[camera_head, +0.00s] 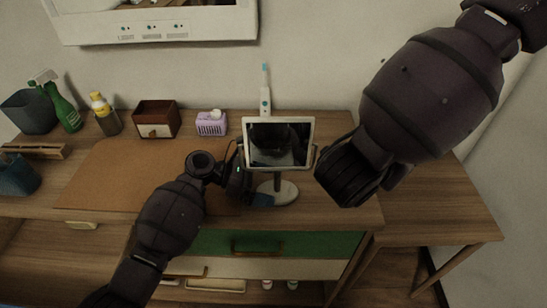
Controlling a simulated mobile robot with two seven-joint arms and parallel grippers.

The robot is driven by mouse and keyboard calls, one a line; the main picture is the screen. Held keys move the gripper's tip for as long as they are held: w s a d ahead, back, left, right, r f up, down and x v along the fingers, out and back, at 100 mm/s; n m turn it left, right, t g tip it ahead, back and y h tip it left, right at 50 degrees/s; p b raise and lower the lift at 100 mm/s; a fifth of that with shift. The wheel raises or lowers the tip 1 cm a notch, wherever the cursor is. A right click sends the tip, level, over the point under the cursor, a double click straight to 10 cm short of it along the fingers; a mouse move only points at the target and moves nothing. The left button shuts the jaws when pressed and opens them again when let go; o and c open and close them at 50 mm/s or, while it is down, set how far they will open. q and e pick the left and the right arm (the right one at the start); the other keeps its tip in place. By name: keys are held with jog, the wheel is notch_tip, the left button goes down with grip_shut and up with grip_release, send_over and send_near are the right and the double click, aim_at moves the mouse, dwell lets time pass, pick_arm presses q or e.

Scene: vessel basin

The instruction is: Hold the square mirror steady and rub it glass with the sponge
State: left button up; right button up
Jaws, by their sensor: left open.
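The square mirror (278,143) stands upright on its stand near the front of the wooden cabinet top. It has a pale frame and a round white base (283,194). My left gripper (243,176) is open just left of the mirror's stand, close to its lower left edge; whether it touches is unclear. A flat blue piece (262,200), perhaps the sponge, lies by the base, partly hidden by my left gripper. My right arm comes in from the upper right and ends just right of the mirror. Its gripper fingers cannot be made out.
A brown mat (120,178) covers the left of the top. Behind are a green spray bottle (64,110), a yellow-capped bottle (104,115), a dark box (157,119), a purple tissue box (211,124) and an electric toothbrush (265,95). A lower table (440,205) stands right.

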pick_arm(q)
jog(key=shift+x, duration=0.9)
jog(key=shift+f, duration=0.15)
jog(key=c, duration=1.8)
